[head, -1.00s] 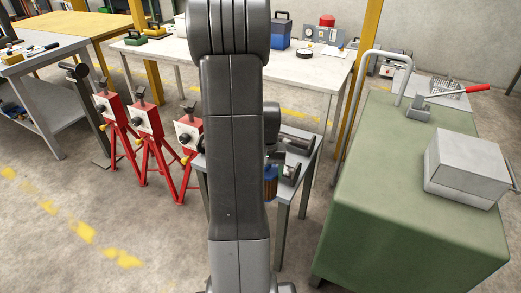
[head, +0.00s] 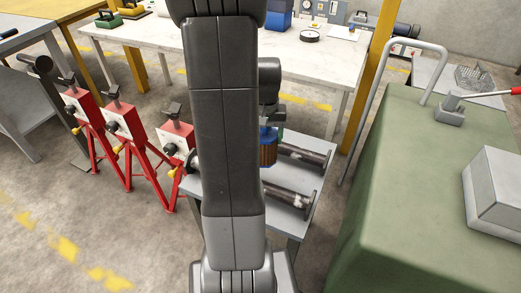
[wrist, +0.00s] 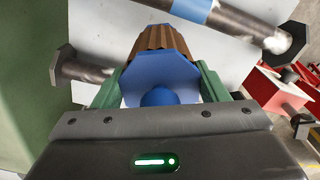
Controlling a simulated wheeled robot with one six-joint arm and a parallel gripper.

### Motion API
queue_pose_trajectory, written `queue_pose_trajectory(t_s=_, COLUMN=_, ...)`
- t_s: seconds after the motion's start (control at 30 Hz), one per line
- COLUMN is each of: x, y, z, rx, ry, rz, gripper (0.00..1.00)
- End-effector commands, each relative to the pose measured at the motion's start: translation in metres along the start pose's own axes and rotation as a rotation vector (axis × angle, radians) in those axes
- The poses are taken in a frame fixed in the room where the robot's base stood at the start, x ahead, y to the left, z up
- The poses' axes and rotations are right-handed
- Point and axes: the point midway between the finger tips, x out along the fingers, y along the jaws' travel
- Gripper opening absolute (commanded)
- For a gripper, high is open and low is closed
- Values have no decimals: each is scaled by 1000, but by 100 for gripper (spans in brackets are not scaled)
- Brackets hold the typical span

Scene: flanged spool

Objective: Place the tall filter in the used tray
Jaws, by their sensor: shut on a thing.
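In the wrist view the filter (wrist: 160,76) sits between the green fingers of my gripper (wrist: 158,88), cap toward the camera. My gripper is shut on it. In the head view the filter (head: 268,152) hangs upright below my wrist, in front of the small grey table's top; my arm hides part of the scene there. I cannot tell its height above the table. I cannot pick out a used tray in either view.
Two dark flanged spools (head: 290,201) lie on the small grey table (head: 309,186), close to the held filter. Red stands (head: 120,120) are to its left. A green-covered bench (head: 405,185) with a grey box (head: 498,185) is at right. A long white table (head: 205,48) stands behind.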

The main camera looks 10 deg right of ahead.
Motion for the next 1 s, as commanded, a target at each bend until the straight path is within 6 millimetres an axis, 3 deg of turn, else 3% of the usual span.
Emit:
queue_pose_trajectory(t_s=0.3, x=52, y=0, z=1, rx=0, ry=-4, rz=0, gripper=38)
queue_pose_trajectory(t_s=0.53, x=70, y=0, z=0, rx=0, ry=-3, rz=0, gripper=38)
queue_pose_trajectory(t_s=0.7, x=94, y=0, z=1, rx=0, ry=-4, rz=0, gripper=38)
queue_pose_trajectory(t_s=1.0, x=100, y=0, z=0, rx=0, ry=0, rz=0, gripper=38)
